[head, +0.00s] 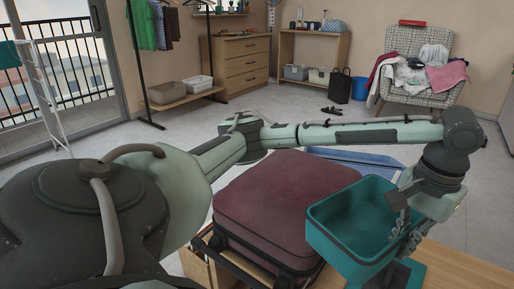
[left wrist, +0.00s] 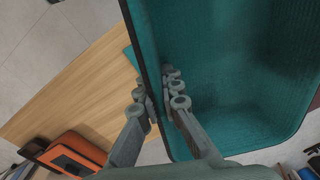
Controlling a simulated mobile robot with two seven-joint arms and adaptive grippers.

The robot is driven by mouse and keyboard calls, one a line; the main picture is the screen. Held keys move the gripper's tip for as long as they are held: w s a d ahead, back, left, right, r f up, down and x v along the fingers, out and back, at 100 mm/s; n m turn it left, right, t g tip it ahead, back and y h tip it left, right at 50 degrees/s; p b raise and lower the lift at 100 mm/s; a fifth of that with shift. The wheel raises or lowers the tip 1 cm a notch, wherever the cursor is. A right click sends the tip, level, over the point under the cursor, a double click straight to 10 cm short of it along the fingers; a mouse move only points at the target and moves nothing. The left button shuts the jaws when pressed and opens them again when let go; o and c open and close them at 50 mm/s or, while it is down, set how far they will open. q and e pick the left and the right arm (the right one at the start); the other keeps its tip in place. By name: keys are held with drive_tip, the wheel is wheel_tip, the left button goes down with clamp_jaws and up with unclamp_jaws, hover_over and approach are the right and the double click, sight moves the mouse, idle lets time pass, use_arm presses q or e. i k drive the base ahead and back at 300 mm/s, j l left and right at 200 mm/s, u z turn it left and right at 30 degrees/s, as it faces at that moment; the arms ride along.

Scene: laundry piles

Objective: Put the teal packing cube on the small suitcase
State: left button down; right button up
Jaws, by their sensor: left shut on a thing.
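The teal packing cube (head: 345,222) is an open-topped, box-like thing at the right front of the head view. It hangs slightly tilted in the air over the wooden top, and it fills the upper right of the left wrist view (left wrist: 235,70). My left gripper (head: 399,232) is shut on its near right wall, with the fingers on either side of the rim in the left wrist view (left wrist: 163,95). The small suitcase (head: 280,195), maroon and soft-sided, lies flat just left of the cube. My right gripper is not in view.
A wooden top (head: 465,268) lies below the cube, with another teal piece (head: 415,274) on it. A blue flat thing (head: 355,160) lies behind the suitcase. An orange-and-black thing (left wrist: 75,152) shows in the left wrist view. An armchair with laundry (head: 420,75) stands far back.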

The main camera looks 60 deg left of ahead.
sight(282, 197)
drive_tip(key=k+j+u, duration=0.6)
drive_tip(key=k+j, duration=0.1)
drive_tip(key=j, duration=0.25)
drive_tip(key=k+j+u, duration=0.1)
drive_tip(key=j, duration=0.2)
drive_tip(key=i, duration=0.7)
